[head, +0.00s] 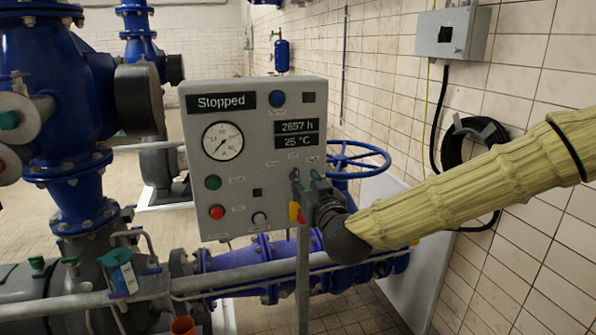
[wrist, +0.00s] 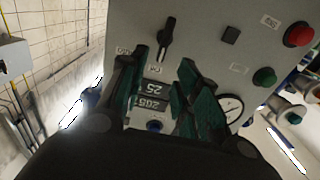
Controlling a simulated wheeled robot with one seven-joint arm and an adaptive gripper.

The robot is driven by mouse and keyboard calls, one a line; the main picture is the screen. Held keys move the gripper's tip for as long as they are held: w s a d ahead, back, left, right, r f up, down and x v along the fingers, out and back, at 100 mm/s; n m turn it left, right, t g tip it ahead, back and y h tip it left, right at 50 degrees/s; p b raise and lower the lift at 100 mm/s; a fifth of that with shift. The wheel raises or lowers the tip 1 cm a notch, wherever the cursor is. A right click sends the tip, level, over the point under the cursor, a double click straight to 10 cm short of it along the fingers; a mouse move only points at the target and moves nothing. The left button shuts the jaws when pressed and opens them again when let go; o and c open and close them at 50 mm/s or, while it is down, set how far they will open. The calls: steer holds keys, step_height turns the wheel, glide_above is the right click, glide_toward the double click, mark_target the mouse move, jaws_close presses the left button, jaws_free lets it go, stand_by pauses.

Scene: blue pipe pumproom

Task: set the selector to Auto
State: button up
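The grey control panel (head: 235,130) stands upright, its screen reading "Stopped". The black selector knob (wrist: 167,40) is on its face; in the head view it (head: 295,175) sits below the number display, partly masked by my gripper (head: 310,185). In the wrist view, which shows the panel upside down, the knob's long grip runs nearly along the picture's vertical, close to a small label (wrist: 157,68). Another label (wrist: 123,50) lies to the left; both are too small to read surely. My gripper (wrist: 163,62) is open, its dark green fingers apart, with the knob beyond the gap between their tips.
A blue handwheel (head: 360,158) stands behind. The tiled wall is right.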

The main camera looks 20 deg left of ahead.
mark_target(298, 173)
steer(key=shift+p+x, duration=0.9)
steer(key=shift+x, duration=2.5)
steer(key=shift+s, duration=0.1)
steer(key=shift+c, duration=0.2)
jaws_close()
